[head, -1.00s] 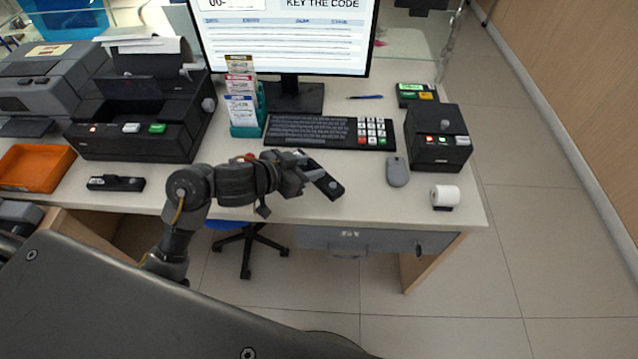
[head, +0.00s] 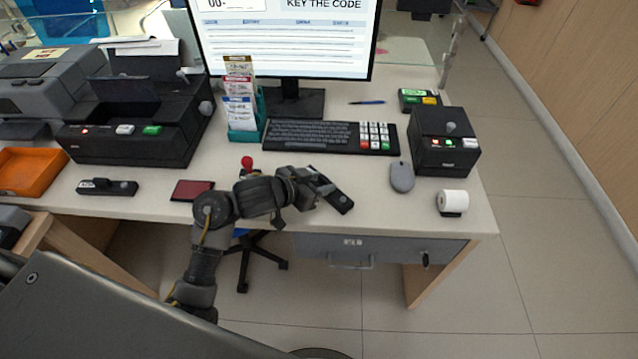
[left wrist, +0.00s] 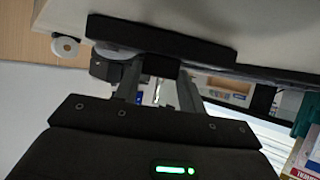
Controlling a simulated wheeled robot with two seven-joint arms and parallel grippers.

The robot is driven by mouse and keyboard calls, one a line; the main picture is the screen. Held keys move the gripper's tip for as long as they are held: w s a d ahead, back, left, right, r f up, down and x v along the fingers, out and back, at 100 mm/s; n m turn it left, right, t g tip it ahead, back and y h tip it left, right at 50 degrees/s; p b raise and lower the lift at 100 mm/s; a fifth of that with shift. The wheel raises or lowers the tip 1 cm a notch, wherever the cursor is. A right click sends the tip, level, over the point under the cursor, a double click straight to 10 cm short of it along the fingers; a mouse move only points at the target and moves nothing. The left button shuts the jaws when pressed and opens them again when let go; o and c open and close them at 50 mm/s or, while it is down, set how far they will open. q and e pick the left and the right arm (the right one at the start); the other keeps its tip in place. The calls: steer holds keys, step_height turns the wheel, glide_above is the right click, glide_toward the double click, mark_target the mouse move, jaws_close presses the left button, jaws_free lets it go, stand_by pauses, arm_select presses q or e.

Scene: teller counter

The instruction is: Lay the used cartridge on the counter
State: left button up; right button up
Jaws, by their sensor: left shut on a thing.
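My left gripper (head: 311,186) is shut on a dark cartridge (head: 335,196) over the front part of the counter (head: 370,195), in front of the keyboard. The cartridge is a long black bar with a grey round part, slanting down to the right. In the left wrist view, the cartridge (left wrist: 160,38) lies across the two fingers (left wrist: 158,88), with the pale counter top close behind it. I cannot tell whether it touches the counter. A second, similar black cartridge (head: 107,187) lies on the counter at the left. My right gripper is not in view.
A black printer (head: 135,140), an orange tray (head: 30,170) and a dark red pad (head: 192,190) are to the left. The keyboard (head: 315,136), mouse (head: 401,176), small black device (head: 443,142) and paper roll (head: 452,201) surround a clear patch right of the gripper.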

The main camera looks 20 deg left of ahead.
arm_select(q)
steer(key=shift+f, duration=0.1)
steer(key=o, duration=1.3)
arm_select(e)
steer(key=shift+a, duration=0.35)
arm_select(q)
steer(key=shift+a+r, duration=0.1)
steer(key=shift+r, duration=0.15)
steer(key=p+v, duration=0.4)
steer(key=v, duration=0.7)
steer(key=shift+s+a, duration=0.15)
steer(key=shift+s, duration=0.3)
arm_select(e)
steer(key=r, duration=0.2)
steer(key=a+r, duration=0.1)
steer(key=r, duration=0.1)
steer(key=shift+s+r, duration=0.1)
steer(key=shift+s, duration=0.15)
